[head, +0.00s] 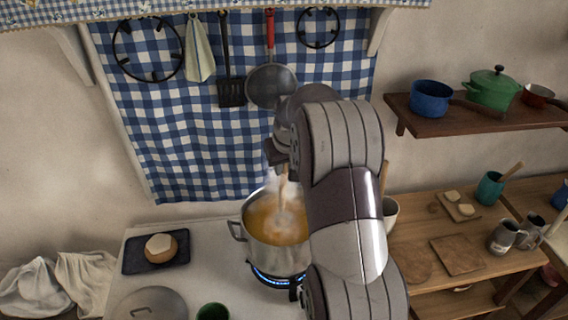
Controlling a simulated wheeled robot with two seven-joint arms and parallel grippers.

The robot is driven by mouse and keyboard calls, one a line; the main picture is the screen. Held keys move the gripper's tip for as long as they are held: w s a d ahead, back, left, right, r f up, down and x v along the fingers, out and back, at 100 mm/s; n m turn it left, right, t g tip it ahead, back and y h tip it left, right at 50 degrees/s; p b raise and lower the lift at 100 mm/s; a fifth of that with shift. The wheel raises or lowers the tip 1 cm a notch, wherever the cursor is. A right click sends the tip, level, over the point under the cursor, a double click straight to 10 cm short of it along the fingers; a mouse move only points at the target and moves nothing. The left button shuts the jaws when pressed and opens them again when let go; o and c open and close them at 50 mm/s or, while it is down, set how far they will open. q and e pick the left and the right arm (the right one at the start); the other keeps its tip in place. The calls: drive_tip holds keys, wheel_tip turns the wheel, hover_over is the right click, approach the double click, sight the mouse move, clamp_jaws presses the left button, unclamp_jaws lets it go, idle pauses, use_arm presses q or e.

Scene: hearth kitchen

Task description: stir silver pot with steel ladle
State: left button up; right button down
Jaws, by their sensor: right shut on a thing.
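The silver pot (251,248) stands on a lit burner, with orange-yellow soup (268,224) and steam in it. My right arm comes down over the pot's right side and hides part of it. My right gripper (281,160) is above the pot, shut on the steel ladle (283,190). The ladle hangs steeply from the gripper, with its lower end in the soup; steam blurs its bowl. My left gripper is not in view.
A dark tray (132,262) with a round bun (161,248), a grey lid (150,306) and a green cup (213,312) are left of the pot. A wooden table (405,238) stands at right.

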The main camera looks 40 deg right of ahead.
drive_tip(key=shift+w, duration=0.15)
drive_tip(key=shift+r+p, duration=0.35)
drive_tip(key=shift+r, duration=0.1)
drive_tip(key=p+v, duration=0.2)
drive_tip(key=v, duration=0.2)
drive_tip(key=shift+w+d+r+p, duration=0.1)
drive_tip(key=shift+w+r+p, duration=0.1)
drive_tip(key=shift+p, duration=0.15)
drive_tip(key=shift+s+r, duration=0.1)
drive_tip(key=shift+r, duration=0.85)
drive_tip(key=shift+s+r, duration=0.15)
